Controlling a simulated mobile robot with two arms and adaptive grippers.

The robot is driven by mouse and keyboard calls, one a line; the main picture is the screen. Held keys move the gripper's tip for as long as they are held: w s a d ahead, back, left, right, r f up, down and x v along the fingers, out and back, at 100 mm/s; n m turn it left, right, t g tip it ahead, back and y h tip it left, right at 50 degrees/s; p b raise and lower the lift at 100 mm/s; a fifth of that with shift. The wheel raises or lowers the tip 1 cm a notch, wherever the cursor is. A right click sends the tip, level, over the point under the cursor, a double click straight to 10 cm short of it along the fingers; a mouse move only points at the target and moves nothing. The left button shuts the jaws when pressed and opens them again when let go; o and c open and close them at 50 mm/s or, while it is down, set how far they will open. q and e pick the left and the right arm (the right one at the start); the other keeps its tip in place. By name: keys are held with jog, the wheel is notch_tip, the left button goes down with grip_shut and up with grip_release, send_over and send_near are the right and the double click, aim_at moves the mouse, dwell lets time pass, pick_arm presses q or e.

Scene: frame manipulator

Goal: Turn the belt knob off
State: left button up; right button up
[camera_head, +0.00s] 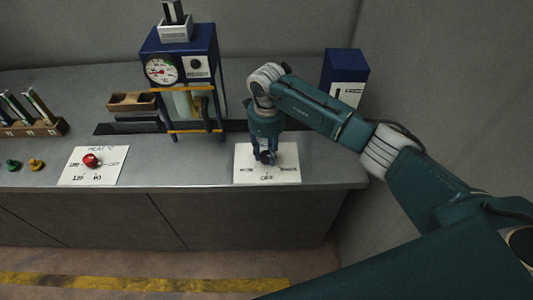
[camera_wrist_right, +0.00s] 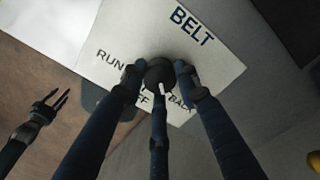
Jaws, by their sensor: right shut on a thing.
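The belt knob (camera_wrist_right: 160,72) is round and black with a white mark, on a white card (camera_wrist_right: 110,45) lettered BELT, RUN, OFF and BACK. In the right wrist view the mark points down toward the OFF and BACK side; a finger partly hides it and the lettering. My right gripper (camera_wrist_right: 160,82) has its fingers shut around the knob. In the head view my right gripper (camera_head: 266,157) points down over the card (camera_head: 285,175) and hides the knob. My left gripper (camera_wrist_right: 48,103) shows at the left of the wrist view, fingers spread and empty.
A red knob (camera_head: 91,160) sits on another white card (camera_head: 75,178) to the left. A blue apparatus with a dial (camera_head: 161,70) stands behind, and a blue box (camera_head: 345,68) at the back right. The grey counter (camera_head: 195,165) is clear between the cards.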

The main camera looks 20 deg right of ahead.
aim_at(267, 155)
jog(key=m+b, duration=0.2)
jog(key=m, duration=0.3)
jog(key=shift+m+b, duration=0.6)
jog(key=shift+m, duration=1.8)
jog(key=o, duration=1.2)
jog(key=shift+c, duration=0.2)
jog(key=shift+r, duration=0.2)
notch_tip(267, 155, up, 12)
jog(key=shift+f, duration=0.15)
